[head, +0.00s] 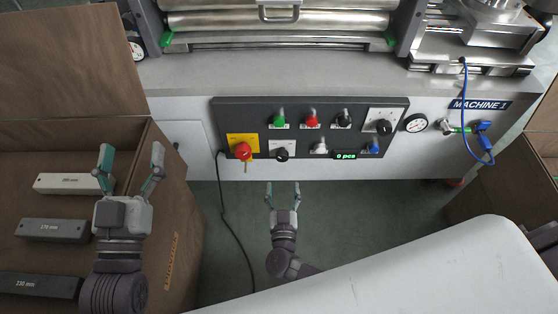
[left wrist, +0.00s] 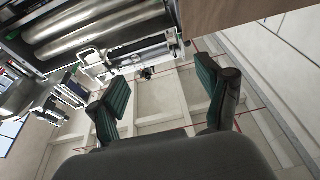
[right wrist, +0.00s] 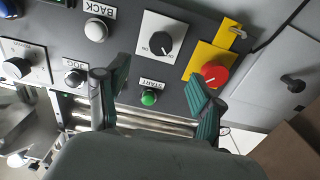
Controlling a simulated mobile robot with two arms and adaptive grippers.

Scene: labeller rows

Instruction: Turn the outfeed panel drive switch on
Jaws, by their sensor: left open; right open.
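The dark control panel (head: 232,112) is on the front of the machine. Its black rotary switch (head: 282,153) on a white plate is left of centre in the lower row. In the right wrist view the switch (right wrist: 163,42) appears upside down with an ON mark on its plate; I cannot tell for sure which way its pointer is set. My right gripper (head: 283,186) is open and empty, just below the switch in the head view and apart from it. My left gripper (head: 132,165) is open and empty over the wooden crate at the left.
A red emergency button (head: 243,150) on yellow sits left of the switch, a green START button (head: 280,121) above it and a white button (head: 320,147) to its right. Another knob (head: 384,127) is at the panel's right. The wooden crate (head: 175,205) holds labelled blocks. A cable hangs below the panel.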

